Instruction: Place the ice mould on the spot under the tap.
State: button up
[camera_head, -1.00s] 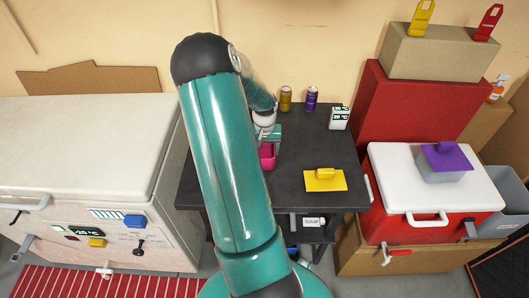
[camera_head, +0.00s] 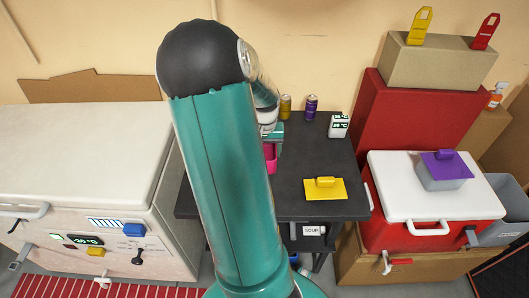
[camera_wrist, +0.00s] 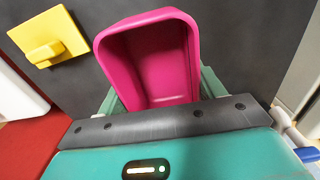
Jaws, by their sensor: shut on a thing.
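The ice mould appears to be the deep pink, open-topped tub (camera_head: 271,157) over the dark table's left part, partly hidden by my arm. In the wrist view the tub (camera_wrist: 150,58) looks empty inside. My gripper (camera_head: 273,133) is shut on it, with teal fingers at either side of its near end in the wrist view (camera_wrist: 160,92). I cannot tell whether the tub touches the tabletop. A small white tap-like fitting (camera_head: 103,281) is low on the white chest, and a red-handled one (camera_head: 394,262) is below the red cooler. A marked spot cannot be made out.
The dark table (camera_head: 320,155) holds a yellow lid with a handle (camera_head: 325,188), two cans (camera_head: 311,105) and a small display box (camera_head: 339,126). The white chest (camera_head: 75,150) stands left. The red cooler (camera_head: 410,220) stands right, with a purple-lidded tub (camera_head: 443,173) on top.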

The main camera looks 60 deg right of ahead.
jog(key=s+a+r, duration=0.4)
jog(key=a, duration=0.3)
jog(key=shift+s+a, duration=0.25)
jog(key=shift+a, duration=0.15)
